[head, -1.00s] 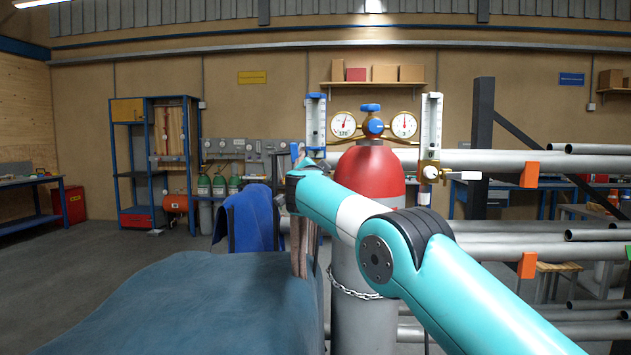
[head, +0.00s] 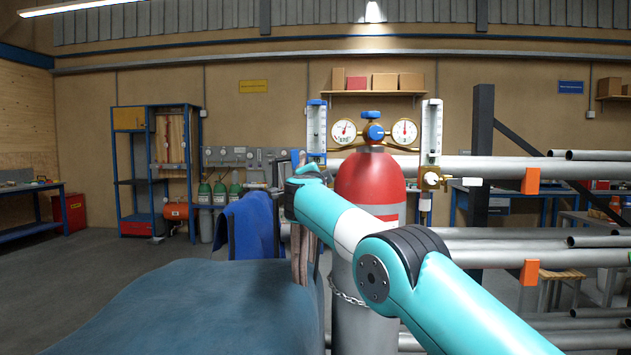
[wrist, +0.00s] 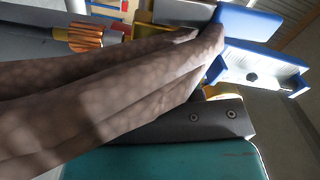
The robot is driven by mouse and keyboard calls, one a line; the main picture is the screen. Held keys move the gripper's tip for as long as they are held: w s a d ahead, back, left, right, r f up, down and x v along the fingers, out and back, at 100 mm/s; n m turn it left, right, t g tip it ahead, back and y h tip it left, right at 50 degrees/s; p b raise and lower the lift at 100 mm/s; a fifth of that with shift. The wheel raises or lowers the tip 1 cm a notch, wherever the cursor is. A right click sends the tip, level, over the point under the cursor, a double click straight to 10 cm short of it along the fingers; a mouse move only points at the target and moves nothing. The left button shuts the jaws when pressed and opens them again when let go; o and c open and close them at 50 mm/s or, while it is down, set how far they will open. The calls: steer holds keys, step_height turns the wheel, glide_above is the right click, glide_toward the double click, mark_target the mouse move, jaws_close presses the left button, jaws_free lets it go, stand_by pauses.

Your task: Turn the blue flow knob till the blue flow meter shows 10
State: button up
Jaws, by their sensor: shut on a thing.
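The blue flow meter (head: 316,128), a pale upright scale with blue ends, stands left of the twin gauges. It also shows close up in the wrist view (wrist: 262,70), with brass (wrist: 222,92) beside it. Its reading is too small to tell. My gripper (wrist: 213,62) is at the brass by its lower end, shut on the blue flow knob, which the jaws and brown strips hide. In the head view my arm hides most of the gripper. The brown strips (wrist: 100,95) cross the wrist view in front of the jaws.
A red-topped cylinder (head: 370,185) stands just right of my gripper, with a regulator and a second, white-knobbed flow meter (head: 432,135). A blue cloth (head: 250,225) hangs at left. Grey pipes (head: 500,168) on a rack fill the right. Open floor lies at far left.

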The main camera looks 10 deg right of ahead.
steer(key=o, duration=0.9)
steer(key=shift+o, duration=0.2)
steer(key=b+v, duration=1.2)
steer(key=v, duration=0.5)
steer(key=shift+s, duration=0.25)
steer(key=shift+f, duration=0.1)
